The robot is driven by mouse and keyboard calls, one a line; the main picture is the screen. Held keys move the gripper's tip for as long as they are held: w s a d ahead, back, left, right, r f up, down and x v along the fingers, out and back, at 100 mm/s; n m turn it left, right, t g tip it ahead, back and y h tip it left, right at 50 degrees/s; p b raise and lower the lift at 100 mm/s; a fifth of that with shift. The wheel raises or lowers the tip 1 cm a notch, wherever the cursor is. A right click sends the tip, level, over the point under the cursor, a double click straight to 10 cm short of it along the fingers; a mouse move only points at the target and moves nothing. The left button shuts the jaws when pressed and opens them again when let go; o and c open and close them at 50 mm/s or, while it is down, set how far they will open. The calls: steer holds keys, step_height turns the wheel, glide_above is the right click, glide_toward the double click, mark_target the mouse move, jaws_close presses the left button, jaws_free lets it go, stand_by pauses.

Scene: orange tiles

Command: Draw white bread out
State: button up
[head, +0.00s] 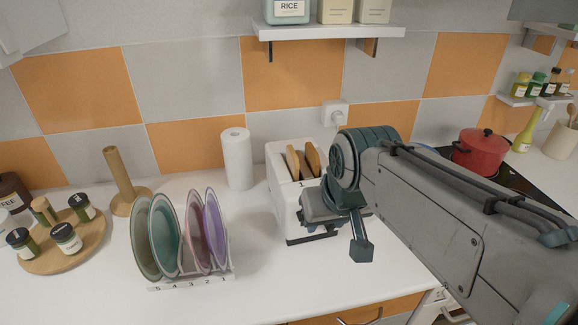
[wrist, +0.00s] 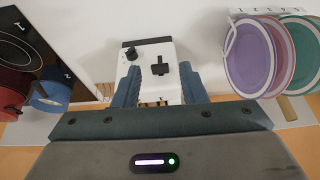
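A white toaster (head: 283,210) stands on the counter against the tiled wall. Two bread slices stick up from its slots: a lighter tan slice (head: 293,162) on the left and a browner slice (head: 312,159) on the right. My gripper (head: 338,228) is in front of the toaster, and my arm hides the toaster's right part. In the wrist view the toaster's front (wrist: 151,82) shows a black lever (wrist: 160,68) and a dark knob (wrist: 131,54). My gripper (wrist: 159,82) is open there, its teal fingers apart with the lever between them. Contact with the lever cannot be told.
A plate rack (head: 195,281) with several plates and a paper roll (head: 236,160) stand left of the toaster. A red pot (head: 481,152) sits on the dark hob at the right. A shelf (head: 330,31) hangs above. The front counter is clear.

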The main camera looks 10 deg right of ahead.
mark_target(293, 151)
steer(key=w+r+t+b, duration=0.2)
steer(key=w+b, duration=0.6)
steer(key=w, duration=0.3)
steer(key=w+r+t+b, duration=0.2)
steer(key=w+b, duration=0.6)
steer(key=w, duration=0.2)
steer(key=shift+n, duration=0.3)
steer(key=x, duration=0.8)
steer(key=shift+w, duration=0.1)
steer(key=shift+x, duration=2.75)
steer(key=shift+d, duration=0.15)
jaws_close()
